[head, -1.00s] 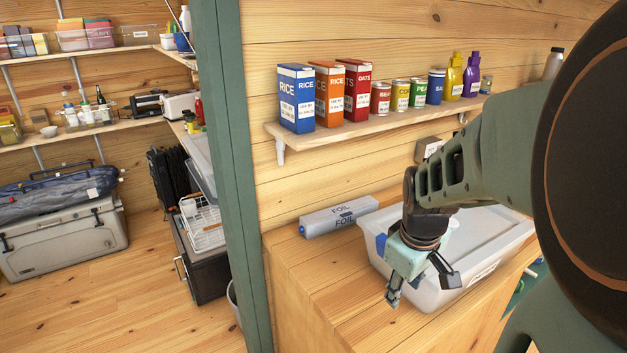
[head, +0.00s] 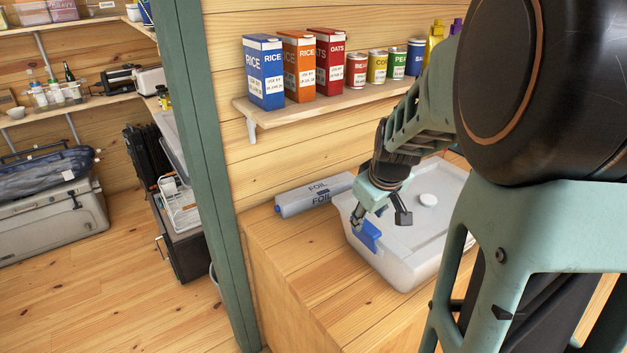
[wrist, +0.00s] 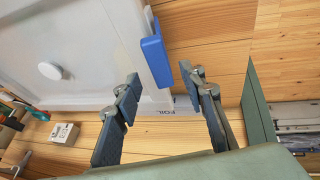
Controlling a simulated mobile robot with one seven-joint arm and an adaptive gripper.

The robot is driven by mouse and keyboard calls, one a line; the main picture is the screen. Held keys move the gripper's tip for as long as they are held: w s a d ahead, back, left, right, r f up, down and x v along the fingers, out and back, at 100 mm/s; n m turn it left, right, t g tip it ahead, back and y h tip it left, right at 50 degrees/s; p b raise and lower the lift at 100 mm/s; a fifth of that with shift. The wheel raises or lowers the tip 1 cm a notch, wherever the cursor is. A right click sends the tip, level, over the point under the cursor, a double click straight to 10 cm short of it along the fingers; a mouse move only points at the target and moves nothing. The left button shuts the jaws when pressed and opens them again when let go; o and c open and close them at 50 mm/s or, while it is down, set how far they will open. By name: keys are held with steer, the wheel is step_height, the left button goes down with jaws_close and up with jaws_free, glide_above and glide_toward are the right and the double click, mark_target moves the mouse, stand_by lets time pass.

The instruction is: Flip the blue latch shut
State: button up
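The blue latch (head: 367,236) is on the near left end of a pale lidded tub (head: 405,272) on the wooden counter. In the wrist view the blue latch (wrist: 154,58) stands out from the edge of the tub lid, and its lower part shows beside the tub rim. My gripper (head: 381,221) is just above and beside the latch. In the wrist view my gripper (wrist: 158,88) has its two fingers apart, with the latch seen between and beyond them. It holds nothing. Whether a finger touches the latch I cannot tell.
A foil box (head: 314,194) lies behind the tub against the wall. A shelf (head: 300,112) with boxes and cans hangs above. A green post (head: 200,150) stands left of the counter. The counter's front left (head: 300,255) is bare. A small white box (wrist: 64,133) shows in the wrist view.

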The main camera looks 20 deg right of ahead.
mark_target(365, 223)
steer(key=shift+b+x, duration=0.6)
steer(key=shift+x, duration=1.2)
jaws_close()
